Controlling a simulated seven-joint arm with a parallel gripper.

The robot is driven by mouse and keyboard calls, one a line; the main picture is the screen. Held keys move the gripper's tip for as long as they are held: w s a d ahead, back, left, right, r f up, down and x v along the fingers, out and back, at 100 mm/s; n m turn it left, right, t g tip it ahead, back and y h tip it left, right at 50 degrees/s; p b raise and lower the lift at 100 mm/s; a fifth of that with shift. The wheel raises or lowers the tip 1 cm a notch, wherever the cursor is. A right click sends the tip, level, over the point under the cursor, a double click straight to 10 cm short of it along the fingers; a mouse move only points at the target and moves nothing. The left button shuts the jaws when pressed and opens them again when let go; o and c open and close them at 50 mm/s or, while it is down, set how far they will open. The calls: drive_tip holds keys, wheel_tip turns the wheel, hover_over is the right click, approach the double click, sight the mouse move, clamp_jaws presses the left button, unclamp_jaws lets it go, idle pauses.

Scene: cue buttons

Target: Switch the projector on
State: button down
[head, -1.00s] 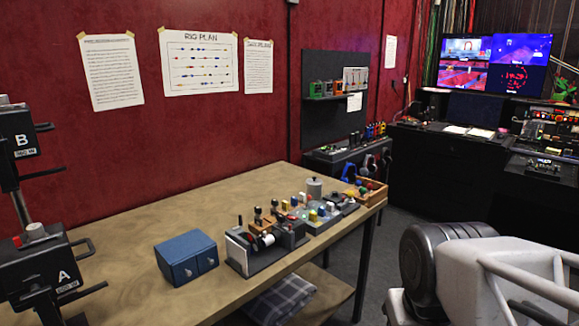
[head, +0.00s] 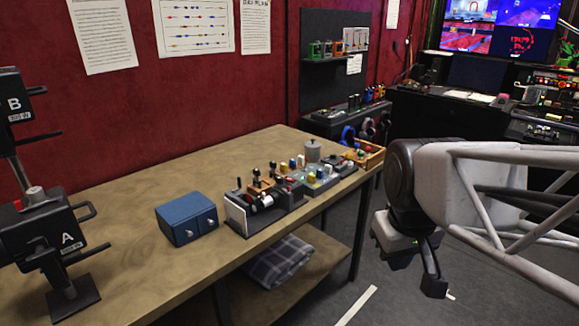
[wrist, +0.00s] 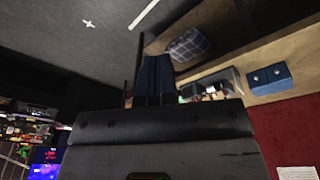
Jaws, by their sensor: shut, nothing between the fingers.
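Two black units on a stand at the far left, one marked A (head: 62,240) and one marked B (head: 14,105), each have a handle; I cannot tell whether either is the projector. A blue box (head: 187,224) with two small light switches on its front sits on the bench; it also shows in the wrist view (wrist: 269,79). To its right is a row of control panels (head: 265,202) with levers and coloured knobs. My gripper (head: 440,287) is shut and empty, pointing down over the floor right of the bench, well apart from the controls.
The wooden bench (head: 120,205) has clear space at its left and back. A grey pot (head: 312,151) and a wooden tray (head: 369,158) stand at its right end. A checked cloth (head: 278,261) lies on the lower shelf. A desk with lit monitors (head: 500,27) is at the back right.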

drive_tip(key=w+a+r+n+g, duration=0.1)
drive_tip(key=w+r+n, duration=0.2)
drive_tip(key=w, duration=0.6)
drive_tip(key=w+a+r+n+g, duration=0.15)
drive_tip(key=w+r+n, duration=0.25)
drive_tip(key=w, duration=0.5)
drive_tip(key=n+g+h, duration=0.3)
drive_tip(key=n, duration=1.5)
hover_over(292, 179)
drive_tip(key=w+a, duration=0.3)
drive_tip(key=a, duration=0.1)
wheel_tip(292, 179, down, 11)
drive_tip(key=shift+w+a+f, duration=0.15)
drive_tip(key=shift+w+f, duration=0.05)
drive_tip(key=shift+w, duration=0.2)
drive_tip(key=x, duration=1.4)
drive_tip(key=shift+w, duration=0.1)
